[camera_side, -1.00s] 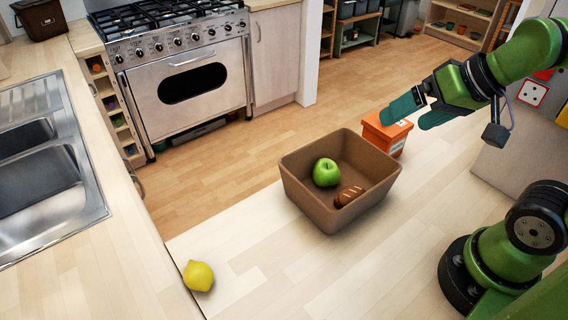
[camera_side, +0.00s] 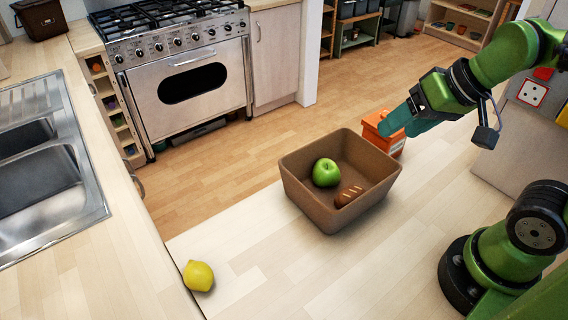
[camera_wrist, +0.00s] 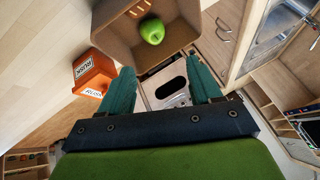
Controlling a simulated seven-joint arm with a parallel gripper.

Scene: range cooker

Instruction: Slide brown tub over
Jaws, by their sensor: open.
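The brown tub (camera_side: 337,203) stands on the pale counter, near its far edge. A green apple (camera_side: 326,172) and a brown bread roll (camera_side: 348,196) lie inside it. My gripper (camera_side: 400,122) is in the air at the tub's far right, in front of an orange box in the side view. Its teal fingers are apart with nothing between them. In the wrist view, the fingers (camera_wrist: 163,98) point towards the tub (camera_wrist: 120,40), whose near wall lies just beyond the left fingertip. The apple (camera_wrist: 152,31) shows inside the tub.
The orange box (camera_side: 391,143), marked RUSK in the wrist view (camera_wrist: 92,72), stands close to the tub's right. A lemon (camera_side: 198,276) lies at the counter's left front. The counter between lemon and tub is clear. A sink (camera_side: 75,215) is at the left.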

